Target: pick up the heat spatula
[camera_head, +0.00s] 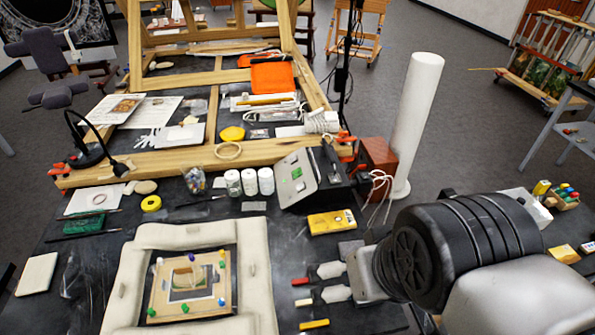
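I cannot single out the heat spatula with certainty. A grey control box (299,177) with a small green display stands at the back right of the black table. A dark upright piece (330,158) stands beside it, with a pale cord nearby; it may be the spatula in its holder, but it is too small to tell. Two pale-handled tools, one (330,271) above the other (336,293), lie at the table's right side, partly near my arm. My arm fills the lower right. My gripper is not in view.
A padded frame (256,262) surrounds a small panel with coloured pins. A yellow device (332,222) lies in front of the control box. White jars (266,181) stand left of it. A tall white cylinder (416,115) and a red-brown box (378,158) stand behind.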

